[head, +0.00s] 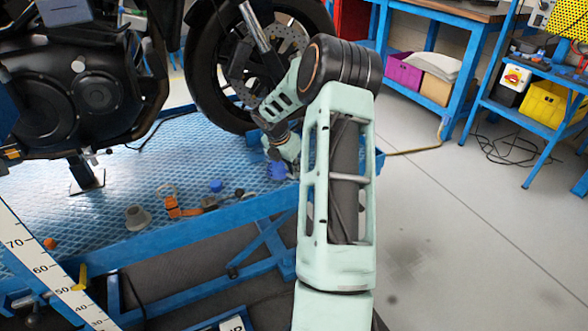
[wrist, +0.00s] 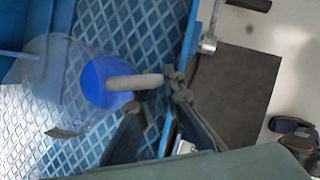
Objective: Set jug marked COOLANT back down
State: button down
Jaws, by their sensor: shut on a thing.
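The jug shows in the wrist view as a pale, see-through body (wrist: 40,75) with a round blue cap (wrist: 97,82) and a whitish handle (wrist: 135,82). My gripper (wrist: 155,95) is shut on the jug at the handle, beside the cap. The jug is over the blue diamond-plate lift deck (wrist: 122,25). I cannot tell whether its base touches the deck. No COOLANT marking is readable. In the head view my arm hides most of the gripper and jug; a small blue patch (head: 278,170) below the wrist may be the cap.
On the lift deck (head: 190,165) are a grey funnel-like piece (head: 137,217), an orange item (head: 182,208), a small blue item (head: 216,186) and an orange ball (head: 50,243). The motorcycle wheel (head: 215,95) stands close behind my wrist. The floor at right (head: 470,230) is clear.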

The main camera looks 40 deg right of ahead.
jog(key=shift+f, duration=0.4)
dwell(0.6)
jog(key=c, duration=2)
grip_release()
jog(key=shift+o, duration=0.2)
jog(key=v, duration=1.2)
